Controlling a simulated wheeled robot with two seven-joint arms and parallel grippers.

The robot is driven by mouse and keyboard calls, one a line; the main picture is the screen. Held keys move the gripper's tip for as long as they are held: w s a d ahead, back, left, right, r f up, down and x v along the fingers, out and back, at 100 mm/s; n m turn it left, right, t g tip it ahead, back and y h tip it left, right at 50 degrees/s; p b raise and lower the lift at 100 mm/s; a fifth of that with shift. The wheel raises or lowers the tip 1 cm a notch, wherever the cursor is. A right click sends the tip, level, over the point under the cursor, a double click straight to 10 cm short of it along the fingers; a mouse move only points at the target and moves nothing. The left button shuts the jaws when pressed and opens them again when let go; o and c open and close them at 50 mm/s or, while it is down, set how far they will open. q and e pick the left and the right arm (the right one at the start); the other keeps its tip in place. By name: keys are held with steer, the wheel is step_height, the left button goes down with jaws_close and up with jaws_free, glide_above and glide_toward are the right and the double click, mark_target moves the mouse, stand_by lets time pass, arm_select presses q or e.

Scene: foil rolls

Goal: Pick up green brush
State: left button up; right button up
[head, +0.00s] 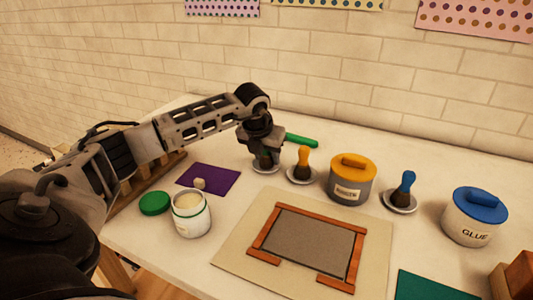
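My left gripper (263,155) points down over a small white saucer (266,170) at the back of the table. A green handle (302,140), which looks like the green brush's, sticks out to the right from behind the gripper, lying nearly level. The gripper hides the rest of the brush. Dark shapes between the gripper and the saucer may be fingers or bristles. I cannot tell whether the fingers are closed on the brush. My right gripper is out of view.
An orange brush (303,160) and a blue brush (404,186) stand on saucers. A yellow-lidded pot (352,180), blue-lidded glue pot (473,220) and open white jar (191,215) stand nearby. A wood-framed screen (310,245) lies in front. A brick wall (330,70) is behind.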

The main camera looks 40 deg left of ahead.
arm_select(q)
steer(key=c, duration=0.6)
steer(key=shift+c, duration=0.2)
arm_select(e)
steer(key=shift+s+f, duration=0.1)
arm_select(q)
steer(key=shift+r, duration=0.1)
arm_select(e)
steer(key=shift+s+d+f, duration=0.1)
arm_select(q)
steer(key=shift+r, duration=0.2)
steer(key=v, duration=0.1)
steer(key=b+v, duration=0.1)
steer(key=v, duration=0.1)
steer(key=shift+w+r, duration=0.25)
steer(key=shift+r, duration=0.05)
steer(key=s+d+r+b, duration=0.3)
steer(key=s+d+r, duration=0.2)
steer(key=s+r, duration=0.4)
steer(key=s, duration=0.3)
steer(key=shift+d, duration=0.15)
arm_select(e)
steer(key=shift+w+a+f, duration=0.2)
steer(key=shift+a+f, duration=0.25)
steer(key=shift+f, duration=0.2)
